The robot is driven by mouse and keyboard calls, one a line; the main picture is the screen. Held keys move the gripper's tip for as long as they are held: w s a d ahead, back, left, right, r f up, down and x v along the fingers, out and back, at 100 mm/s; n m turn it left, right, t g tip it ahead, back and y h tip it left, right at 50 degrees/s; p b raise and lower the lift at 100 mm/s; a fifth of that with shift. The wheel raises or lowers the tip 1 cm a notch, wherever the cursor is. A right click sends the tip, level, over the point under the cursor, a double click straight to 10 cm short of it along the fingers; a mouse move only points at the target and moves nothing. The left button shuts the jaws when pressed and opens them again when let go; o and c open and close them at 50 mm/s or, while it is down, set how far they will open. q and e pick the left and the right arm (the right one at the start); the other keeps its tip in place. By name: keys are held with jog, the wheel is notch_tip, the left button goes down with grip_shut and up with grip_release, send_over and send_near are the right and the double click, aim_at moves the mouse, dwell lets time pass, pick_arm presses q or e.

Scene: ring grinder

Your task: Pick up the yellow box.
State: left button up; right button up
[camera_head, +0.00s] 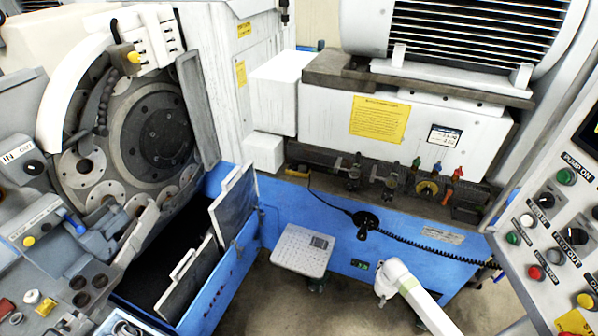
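I cannot make out a clear yellow box. A small flat yellow patch (576,322) shows at the bottom right edge of the right control panel; I cannot tell whether it is a box or a label. A yellow sheet (380,119) lies flat on the white machine housing and looks like a label. A white, rounded arm link of mine (398,281) comes in from the bottom, right of centre. Neither of my grippers shows, so what they hold is hidden.
A blue machine base (335,232) runs across the middle. A white plate (302,250) stands in front of it, with a black handle and cord (365,222) to its right. Button panels flank both sides. An open dark bay with grey flaps (190,275) lies left.

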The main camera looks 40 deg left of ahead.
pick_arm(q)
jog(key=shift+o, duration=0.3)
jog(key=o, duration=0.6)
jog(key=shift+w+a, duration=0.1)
